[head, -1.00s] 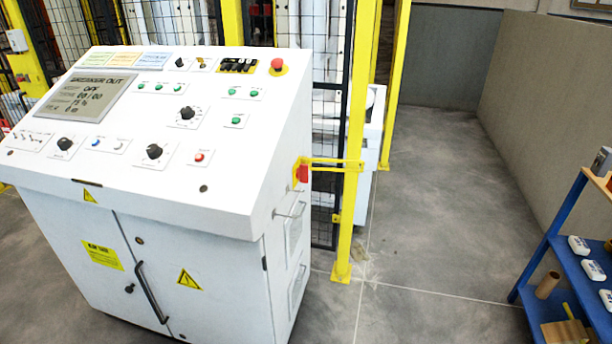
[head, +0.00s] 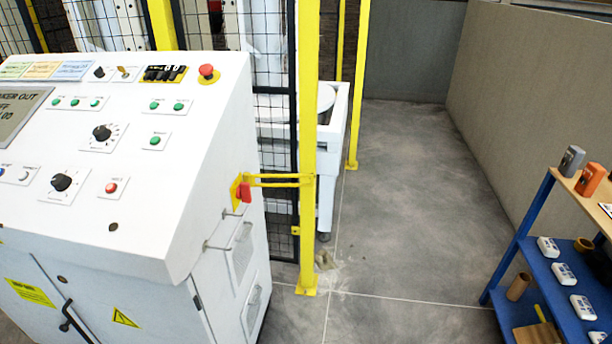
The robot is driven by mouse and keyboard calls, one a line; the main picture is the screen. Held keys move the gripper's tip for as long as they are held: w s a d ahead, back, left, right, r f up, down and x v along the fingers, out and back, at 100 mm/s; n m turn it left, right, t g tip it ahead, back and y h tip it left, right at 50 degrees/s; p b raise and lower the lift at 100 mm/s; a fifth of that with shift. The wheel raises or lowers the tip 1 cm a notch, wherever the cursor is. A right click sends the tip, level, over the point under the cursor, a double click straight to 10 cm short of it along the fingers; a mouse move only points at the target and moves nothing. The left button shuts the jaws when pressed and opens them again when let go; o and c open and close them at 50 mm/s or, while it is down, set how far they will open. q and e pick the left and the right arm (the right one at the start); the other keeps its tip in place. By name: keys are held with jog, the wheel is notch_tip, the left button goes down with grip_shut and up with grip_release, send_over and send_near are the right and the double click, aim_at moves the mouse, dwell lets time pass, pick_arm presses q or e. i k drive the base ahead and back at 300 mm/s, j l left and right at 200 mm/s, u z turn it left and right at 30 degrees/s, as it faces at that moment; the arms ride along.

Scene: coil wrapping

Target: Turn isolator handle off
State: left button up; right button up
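The red isolator handle (head: 244,192) sits on a yellow plate on the right side wall of the white control console (head: 180,215), near its upper edge. Its exact turn position is too small to tell. The console's display (head: 20,122) is cut by the left picture edge; the part in view reads like "...AKER OUT". Neither of my grippers shows in the head view.
Yellow guard bars (head: 275,180) run from beside the handle to a yellow post (head: 307,150) with black mesh fencing. A blue shelf (head: 560,300) with several small devices stands at the right.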

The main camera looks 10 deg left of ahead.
aim_at(243, 191)
jog(key=i+l+z, duration=0.4)
jog(key=i, duration=0.25)
jog(key=i+z, duration=0.35)
jog(key=i, duration=0.3)
jog(key=i+l+u, duration=0.1)
jog(key=i+u, duration=0.3)
jog(key=i+l+u, duration=0.2)
jog(key=i+u, duration=0.15)
jog(key=i, duration=0.1)
